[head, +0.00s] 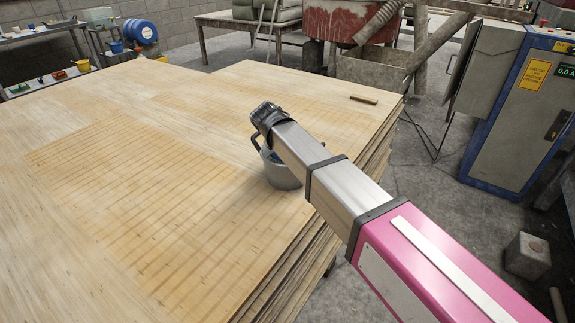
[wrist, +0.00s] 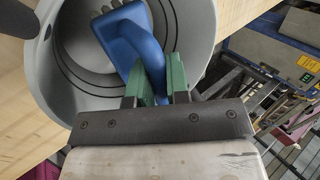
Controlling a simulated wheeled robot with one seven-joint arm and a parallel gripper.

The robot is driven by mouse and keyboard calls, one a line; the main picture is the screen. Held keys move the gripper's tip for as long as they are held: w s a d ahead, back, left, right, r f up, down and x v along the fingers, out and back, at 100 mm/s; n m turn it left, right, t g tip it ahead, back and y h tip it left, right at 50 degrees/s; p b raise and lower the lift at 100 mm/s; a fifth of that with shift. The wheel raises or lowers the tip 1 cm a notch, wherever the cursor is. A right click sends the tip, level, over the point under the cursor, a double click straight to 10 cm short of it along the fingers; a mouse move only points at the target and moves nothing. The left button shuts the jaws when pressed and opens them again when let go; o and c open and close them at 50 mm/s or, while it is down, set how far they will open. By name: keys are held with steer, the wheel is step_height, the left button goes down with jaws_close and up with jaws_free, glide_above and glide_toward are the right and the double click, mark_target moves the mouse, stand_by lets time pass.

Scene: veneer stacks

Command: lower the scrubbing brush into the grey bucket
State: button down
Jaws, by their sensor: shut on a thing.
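The grey bucket (head: 284,178) stands on the wood veneer stack, partly hidden behind my arm in the head view. Its round mouth fills the upper part of the wrist view, with its wall (wrist: 58,95) at the left and dark rings on its inside. The blue scrubbing brush (wrist: 128,38) lies across the bucket's opening in the wrist view, tilted. My gripper (wrist: 157,64) has its green fingers shut on the blue handle, over the bucket's near rim. I cannot tell how deep the brush is or whether it touches the bucket's floor.
The veneer stack (head: 120,150) is broad, flat and mostly clear to the left of the bucket. A small brown block (head: 363,99) lies near its far right edge. A blue-and-grey cabinet (head: 515,115) stands on the floor at the right.

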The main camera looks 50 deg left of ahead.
steer(key=shift+f, duration=1.75)
stand_by(1.2)
steer(key=c, duration=1)
jaws_free()
steer(key=shift+r, duration=0.1)
steer(key=v, duration=1)
steer(key=shift+s+r, duration=0.2)
steer(key=shift+r, duration=0.05)
